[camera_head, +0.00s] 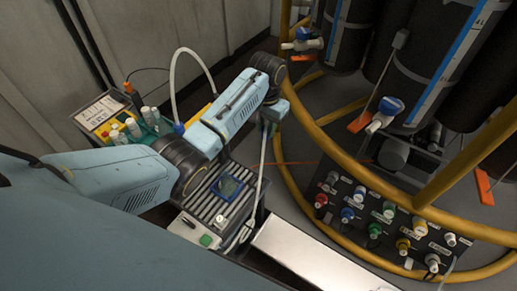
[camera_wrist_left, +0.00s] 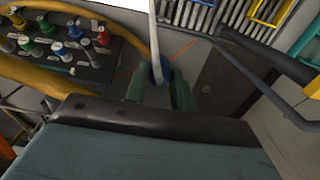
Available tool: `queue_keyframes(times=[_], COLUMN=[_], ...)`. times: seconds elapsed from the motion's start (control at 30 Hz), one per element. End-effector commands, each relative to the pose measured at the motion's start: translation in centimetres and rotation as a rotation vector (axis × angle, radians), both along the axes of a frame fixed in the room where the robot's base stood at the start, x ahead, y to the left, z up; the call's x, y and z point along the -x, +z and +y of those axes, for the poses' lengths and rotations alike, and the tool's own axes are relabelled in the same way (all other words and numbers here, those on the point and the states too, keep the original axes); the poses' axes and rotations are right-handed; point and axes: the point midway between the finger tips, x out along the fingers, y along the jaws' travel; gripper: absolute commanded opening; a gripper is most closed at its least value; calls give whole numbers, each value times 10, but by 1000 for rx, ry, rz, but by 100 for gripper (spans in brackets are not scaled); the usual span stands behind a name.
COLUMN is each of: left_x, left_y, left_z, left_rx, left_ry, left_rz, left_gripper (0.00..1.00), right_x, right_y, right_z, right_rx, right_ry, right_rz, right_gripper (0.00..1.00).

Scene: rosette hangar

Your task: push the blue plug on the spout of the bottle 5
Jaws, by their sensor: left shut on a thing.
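My left gripper (camera_head: 271,122) hangs below the wrist in the head view. In the left wrist view its greenish fingers (camera_wrist_left: 160,92) are shut on a blue plug (camera_wrist_left: 158,70) with a white hose running up from it. Dark bottles stand at the upper right of the head view. One has a white spout (camera_head: 376,123) with a blue cap-like part (camera_head: 391,105); another spout (camera_head: 290,45) shows further left. The gripper is apart from both, left of the nearer spout. I cannot read the bottle numbers. My right gripper is not in view.
Yellow curved rails (camera_head: 350,165) run between my gripper and the bottles. A black panel (camera_head: 345,222) with several coloured connectors sits on the floor below them. A ribbed grey unit (camera_head: 207,196) stands under my left arm. A tray with small bottles (camera_head: 133,128) is at the left.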

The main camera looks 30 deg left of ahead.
Motion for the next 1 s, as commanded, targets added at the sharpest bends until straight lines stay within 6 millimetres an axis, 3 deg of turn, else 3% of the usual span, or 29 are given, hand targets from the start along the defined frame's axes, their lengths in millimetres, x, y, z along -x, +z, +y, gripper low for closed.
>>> queue_keyframes(times=[0.03,0.1,0.2,0.3,0.6,0.77,1.0], left_x=[-11,-13,-1,24,94,108,109], left_y=[33,68,107,131,149,151,151], left_z=[-2,-10,-22,-30,-26,-23,-23], left_rx=[-10,-12,-13,-13,-5,-1,1], left_ry=[16,36,56,74,135,153,156], left_rz=[-14,-12,-10,-7,0,1,1], left_gripper=[5,5,5,5,5,5,5], right_x=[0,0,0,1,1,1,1], right_y=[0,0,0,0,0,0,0], right_z=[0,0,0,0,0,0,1], right_rx=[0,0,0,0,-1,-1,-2], right_ry=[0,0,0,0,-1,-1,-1], right_rz=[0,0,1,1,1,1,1], right_gripper=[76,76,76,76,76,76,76])
